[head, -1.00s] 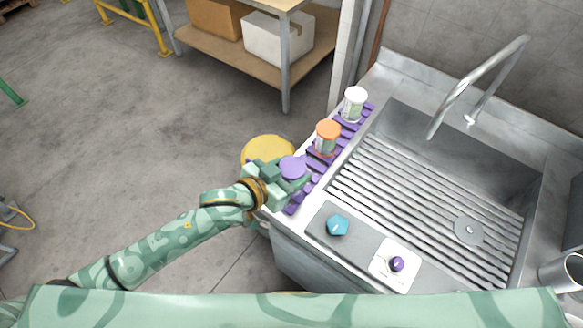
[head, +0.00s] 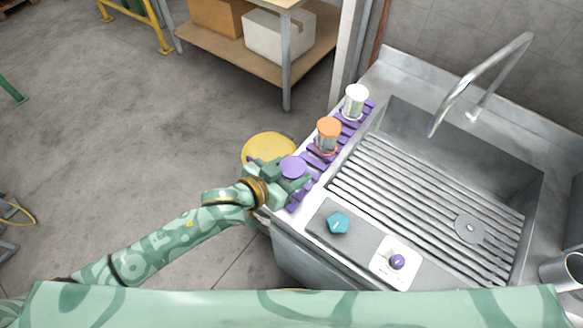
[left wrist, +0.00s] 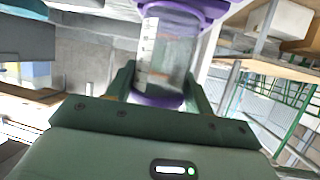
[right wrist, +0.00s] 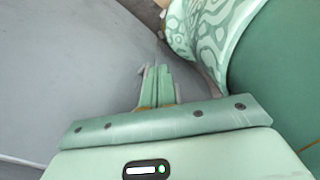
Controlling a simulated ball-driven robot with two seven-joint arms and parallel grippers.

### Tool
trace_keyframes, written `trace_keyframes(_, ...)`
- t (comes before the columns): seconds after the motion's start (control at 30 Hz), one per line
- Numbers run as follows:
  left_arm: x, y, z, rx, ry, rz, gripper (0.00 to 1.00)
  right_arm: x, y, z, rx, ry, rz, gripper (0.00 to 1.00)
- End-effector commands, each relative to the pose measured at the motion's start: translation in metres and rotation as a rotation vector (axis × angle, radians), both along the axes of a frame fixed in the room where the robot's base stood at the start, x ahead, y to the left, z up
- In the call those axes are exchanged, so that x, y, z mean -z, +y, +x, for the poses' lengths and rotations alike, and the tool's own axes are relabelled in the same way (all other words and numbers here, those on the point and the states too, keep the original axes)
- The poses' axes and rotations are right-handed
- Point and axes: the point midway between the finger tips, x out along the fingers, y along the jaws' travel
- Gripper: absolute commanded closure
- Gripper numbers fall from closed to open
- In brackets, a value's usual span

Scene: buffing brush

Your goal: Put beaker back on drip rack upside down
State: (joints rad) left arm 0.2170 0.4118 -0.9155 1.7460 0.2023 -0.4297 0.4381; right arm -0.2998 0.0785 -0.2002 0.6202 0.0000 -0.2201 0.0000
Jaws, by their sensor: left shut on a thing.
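A clear graduated beaker with a purple base (head: 293,167) is at the near end of the purple drip rack (head: 313,160), its purple disc facing up. My left gripper (head: 278,176) is shut around it from the left. In the left wrist view the beaker's clear wall (left wrist: 165,50) shows between the fingers, with purple at both ends. The head view does not clearly show whether it touches the rack. An orange-topped beaker (head: 328,137) and a white-topped beaker (head: 355,101) stand farther along the rack. My right gripper (right wrist: 157,85) is shut and empty, seen only in the right wrist view.
The steel sink (head: 440,140) with a ribbed floor lies right of the rack, under a tall faucet (head: 530,40). A teal piece (head: 338,223) and a purple knob (head: 398,262) sit on the near counter. A yellow round thing (head: 268,149) is beyond my left gripper.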

Motion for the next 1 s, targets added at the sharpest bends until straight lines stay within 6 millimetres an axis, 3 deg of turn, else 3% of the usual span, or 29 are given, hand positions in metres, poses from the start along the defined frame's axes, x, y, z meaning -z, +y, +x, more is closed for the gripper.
trace_keyframes(0.2, 0.004, 0.000, 0.000, 0.000, 0.000, 0.000, 0.75, 0.002, 0.000, 0.000, 0.000, 0.001, 0.000, 1.00)
trace_keyframes(0.23, 0.004, 0.000, 0.000, 0.000, 0.000, 0.000, 0.45, 0.002, 0.000, 0.000, 0.000, 0.001, 0.000, 1.00)
trace_keyframes(0.3, 0.003, 0.000, 0.000, 0.000, 0.000, 0.000, 0.26, 0.001, -0.001, 0.000, 0.000, 0.001, 0.000, 1.00)
trace_keyframes(0.33, 0.003, 0.000, 0.000, 0.000, 0.000, 0.000, 0.22, 0.001, -0.001, -0.001, 0.000, 0.001, 0.000, 1.00)
trace_keyframes(0.77, 0.003, 0.001, -0.001, 0.000, 0.001, 0.001, 0.22, 0.001, -0.002, 0.000, -0.001, 0.001, -0.003, 1.00)
trace_keyframes(1.0, -0.011, 0.024, -0.024, 0.000, 0.002, 0.002, 0.22, -0.008, -0.002, 0.001, -0.001, -0.002, -0.003, 1.00)
